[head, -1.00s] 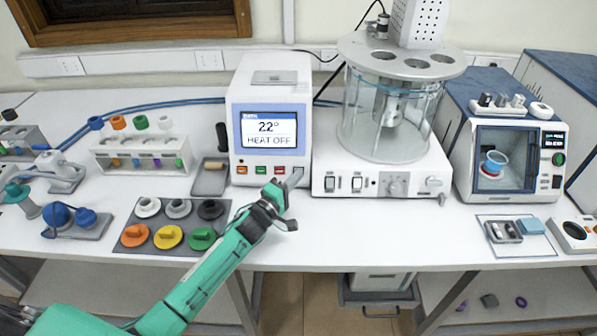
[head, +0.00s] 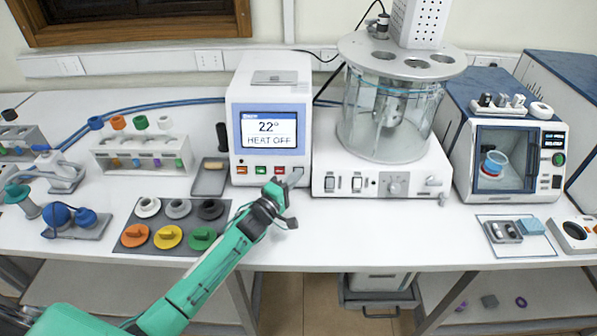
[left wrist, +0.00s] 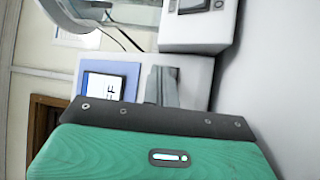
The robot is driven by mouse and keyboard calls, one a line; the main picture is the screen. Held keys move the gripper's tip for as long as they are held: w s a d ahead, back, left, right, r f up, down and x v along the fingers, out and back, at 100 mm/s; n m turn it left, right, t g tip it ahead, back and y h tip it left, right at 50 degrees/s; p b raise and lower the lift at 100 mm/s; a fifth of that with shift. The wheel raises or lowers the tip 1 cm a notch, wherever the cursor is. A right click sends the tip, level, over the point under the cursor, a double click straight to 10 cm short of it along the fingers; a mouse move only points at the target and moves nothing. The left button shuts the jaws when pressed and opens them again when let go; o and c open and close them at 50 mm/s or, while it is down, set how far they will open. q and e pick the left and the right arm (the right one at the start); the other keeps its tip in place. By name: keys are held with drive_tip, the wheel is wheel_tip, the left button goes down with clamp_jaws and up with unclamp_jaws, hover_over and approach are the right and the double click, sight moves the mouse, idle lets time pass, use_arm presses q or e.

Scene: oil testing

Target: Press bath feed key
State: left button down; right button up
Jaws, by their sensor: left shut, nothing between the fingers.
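The white control unit (head: 242,102) has a blue-framed screen (head: 269,130) reading 22° and HEAT OFF. A row of small keys sits below it: an orange key (head: 241,170), a green key (head: 260,170), a red key (head: 279,170) and, at the right end, a spot covered by my fingertips. Key labels are too small to read. My left gripper (head: 295,177) is shut and empty, its tips at the right end of the key row. In the left wrist view its grey fingers (left wrist: 163,87) point at the unit's front beside the screen (left wrist: 103,84). Contact cannot be told. My right gripper is not in view.
Right of the unit stands the glass bath (head: 388,115) on its white base (head: 338,185) with switches and a knob. A mat (head: 122,245) with coloured caps lies left of my forearm. The table front (head: 360,240) is clear.

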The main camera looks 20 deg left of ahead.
use_arm(q)
drive_tip(key=shift+w+a+f, duration=0.1)
drive_tip(key=shift+w, duration=0.25)
idle(0.7)
drive_tip(key=shift+s, duration=0.1)
drive_tip(key=shift+s+r+p, duration=0.25)
drive_tip(key=shift+s+p, duration=0.15)
drive_tip(key=shift+p, duration=0.1)
drive_tip(key=shift+s+d, duration=0.25)
drive_tip(key=shift+s, duration=0.05)
